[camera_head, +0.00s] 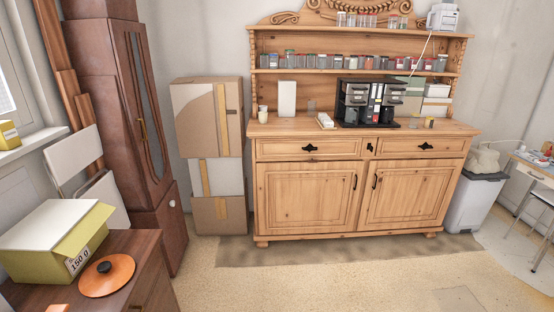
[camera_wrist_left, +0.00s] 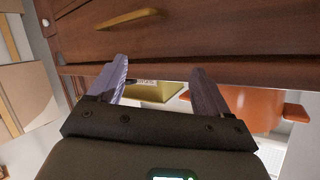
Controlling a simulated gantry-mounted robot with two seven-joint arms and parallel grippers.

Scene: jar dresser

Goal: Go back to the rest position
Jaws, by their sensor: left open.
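My left gripper (camera_wrist_left: 160,70) shows in the left wrist view with its two fingers spread apart. It is open and nothing is between the fingers. A dark brown wooden front (camera_wrist_left: 200,40) with a brass handle (camera_wrist_left: 130,18) is just beyond the fingertips; I see no contact with it. A yellow-green box (camera_wrist_left: 158,92) and an orange round thing (camera_wrist_left: 245,112) show partly behind the fingers. Neither gripper shows in the head view, and my right gripper is in no view.
In the head view, a brown cabinet (camera_head: 150,265) at lower left bears the yellow-green box (camera_head: 50,235) and an orange lid (camera_head: 107,275). A wooden dresser (camera_head: 310,195) with jars and a black coffee machine (camera_head: 368,102) stands ahead. Cartons (camera_head: 210,130) stand left of it. The floor before it is clear.

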